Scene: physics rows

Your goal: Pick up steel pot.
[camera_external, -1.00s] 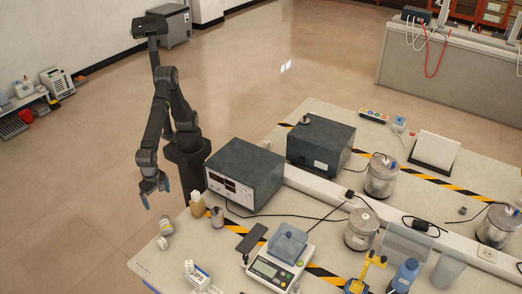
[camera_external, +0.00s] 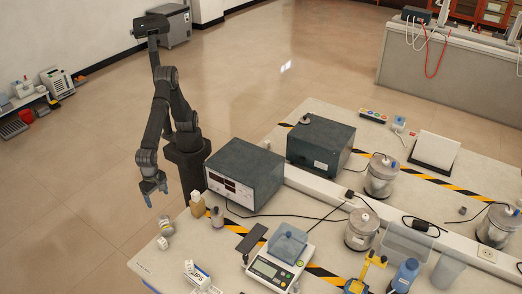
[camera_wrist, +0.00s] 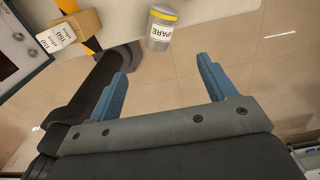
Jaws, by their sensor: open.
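A small grey metal pot (camera_wrist: 161,28) with a yellow band and a label partly reading "PARE" is near the table's edge at the top of the wrist view. It appears to be the small pot (camera_external: 166,229) at the table's left end in the external view. My gripper (camera_external: 157,197) is off the table's edge, above and to the left of this pot. In the wrist view, the blue fingers of my gripper (camera_wrist: 162,72) are wide apart with nothing between them. The pot lies beyond the fingertips and is not touched.
A box-shaped instrument (camera_external: 244,174) stands right of my arm. Small bottles (camera_external: 216,217), white cartons (camera_external: 197,275) and a scale (camera_external: 273,268) are close by. Larger lidded metal canisters (camera_external: 361,230) stand farther right. Open floor lies left of the table.

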